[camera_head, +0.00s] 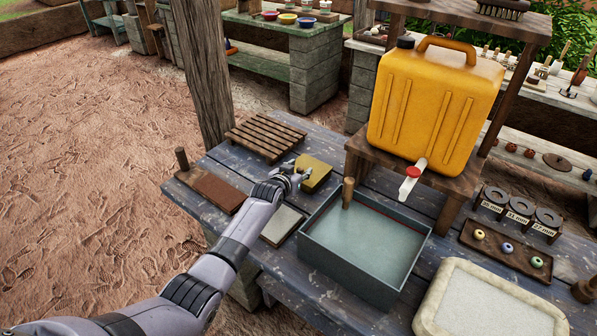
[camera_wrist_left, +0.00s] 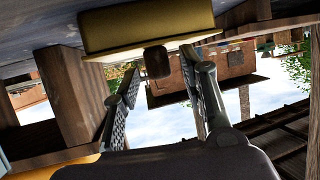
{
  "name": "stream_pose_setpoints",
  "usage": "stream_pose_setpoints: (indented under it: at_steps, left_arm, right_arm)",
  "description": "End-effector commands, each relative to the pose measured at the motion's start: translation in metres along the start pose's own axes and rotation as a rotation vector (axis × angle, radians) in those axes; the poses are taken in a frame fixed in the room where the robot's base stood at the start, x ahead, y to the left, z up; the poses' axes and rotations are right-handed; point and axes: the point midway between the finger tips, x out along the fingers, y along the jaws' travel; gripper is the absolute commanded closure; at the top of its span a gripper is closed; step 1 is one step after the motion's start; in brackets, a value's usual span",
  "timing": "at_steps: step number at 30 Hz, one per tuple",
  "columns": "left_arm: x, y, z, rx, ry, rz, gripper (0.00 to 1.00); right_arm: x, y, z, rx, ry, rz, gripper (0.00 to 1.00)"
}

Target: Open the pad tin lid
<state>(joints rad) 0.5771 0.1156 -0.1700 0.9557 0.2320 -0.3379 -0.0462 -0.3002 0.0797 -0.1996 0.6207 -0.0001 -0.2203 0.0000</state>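The pad tin (camera_head: 315,173) is a small yellow box with a closed lid on the blue-grey table, beyond my left gripper. In the left wrist view the tin (camera_wrist_left: 150,27) appears upside down at the top, with a small dark brown tab (camera_wrist_left: 157,62) on its near edge. My left gripper (camera_head: 298,176) is at the tin's near left side. In the wrist view its two fingers (camera_wrist_left: 160,76) are apart, one on each side of the tab in the picture. Nothing shows held between them; contact with the tab cannot be told. My right gripper is out of view.
A water-filled grey basin (camera_head: 360,252) stands close right of the tin. A slatted wooden rack (camera_head: 265,136) lies behind it. A brown board (camera_head: 219,190) and a grey slab (camera_head: 282,225) lie nearer. A yellow jerrycan (camera_head: 435,105) stands on a raised shelf to the right.

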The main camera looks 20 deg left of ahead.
Motion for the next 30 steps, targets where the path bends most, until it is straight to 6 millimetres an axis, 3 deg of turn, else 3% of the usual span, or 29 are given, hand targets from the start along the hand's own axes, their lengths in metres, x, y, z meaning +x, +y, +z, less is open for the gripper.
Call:
stream_pose_setpoints:
  at_steps: [6,23,30]
  left_arm:
    - [-0.0001,0.0002,0.0001,0.0,0.0,0.0,0.62]
    - [-0.0002,-0.0001,0.0003,0.0,-0.001,0.0,0.99]
    - [-0.0002,0.0,0.0004,-0.001,-0.001,0.0,1.0]
  right_arm:
    - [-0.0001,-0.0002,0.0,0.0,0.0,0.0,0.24]
    - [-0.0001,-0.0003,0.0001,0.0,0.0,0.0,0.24]
    - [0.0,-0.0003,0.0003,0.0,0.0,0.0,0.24]
